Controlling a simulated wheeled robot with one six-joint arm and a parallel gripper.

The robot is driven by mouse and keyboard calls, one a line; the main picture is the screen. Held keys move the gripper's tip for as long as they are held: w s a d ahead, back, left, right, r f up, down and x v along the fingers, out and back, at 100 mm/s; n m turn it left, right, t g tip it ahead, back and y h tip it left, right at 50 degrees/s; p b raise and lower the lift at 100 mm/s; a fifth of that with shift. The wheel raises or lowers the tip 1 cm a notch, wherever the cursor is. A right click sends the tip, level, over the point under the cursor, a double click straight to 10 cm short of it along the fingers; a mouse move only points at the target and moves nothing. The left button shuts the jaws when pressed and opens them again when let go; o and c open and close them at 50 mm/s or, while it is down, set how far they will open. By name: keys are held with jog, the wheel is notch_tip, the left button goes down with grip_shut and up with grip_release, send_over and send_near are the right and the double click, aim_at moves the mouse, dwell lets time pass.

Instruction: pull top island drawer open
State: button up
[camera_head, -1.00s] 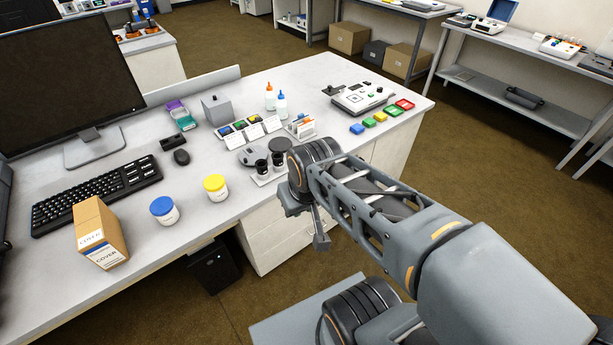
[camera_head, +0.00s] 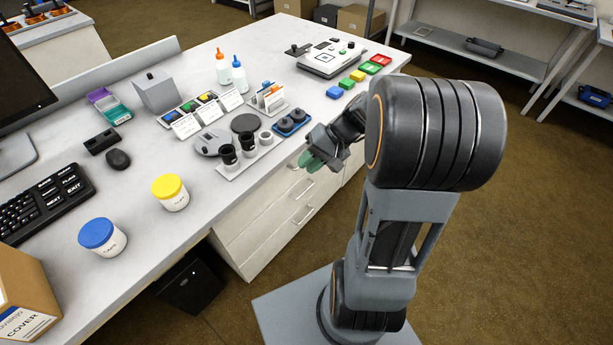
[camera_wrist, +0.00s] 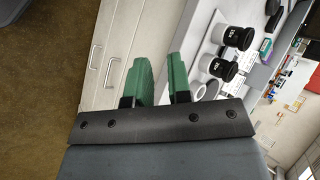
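The white island has drawer fronts below its grey worktop. The top drawer front (camera_head: 258,208) sits just under the worktop edge and looks closed; my gripper hides part of its far end. Two bar handles show below my gripper in the head view, an upper one (camera_head: 301,189) and a lower one (camera_head: 302,214). In the wrist view a bar handle (camera_wrist: 112,73) lies left of the fingers. My gripper (camera_head: 312,161) is beside the worktop edge, in front of the drawers. Its green fingers (camera_wrist: 160,78) are apart with nothing visible between them.
Black-capped eyepieces (camera_head: 230,155) and a blue-grey holder (camera_head: 291,122) stand near the worktop edge by my gripper. A white device (camera_head: 330,58) and coloured blocks lie farther back. A black computer case (camera_head: 190,284) stands under the worktop. Floor at right is clear.

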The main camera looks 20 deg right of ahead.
jog(key=w+d+f+m+t+y+b, duration=0.25)
jog(key=d+f+t+b, duration=0.2)
jog(key=d+f, duration=0.3)
jog(key=w+d+f+m+t+y+b, duration=0.1)
jog(key=w+d+f+m+t+b, duration=0.3)
jog(key=d+f, duration=0.35)
jog(key=shift+n+t, duration=0.45)
jog(key=shift+n, duration=0.3)
jog(key=b+x, duration=0.1)
jog(key=x, duration=1.1)
jog(key=shift+a+b, duration=0.25)
jog(key=shift+b, duration=0.05)
grip_shut()
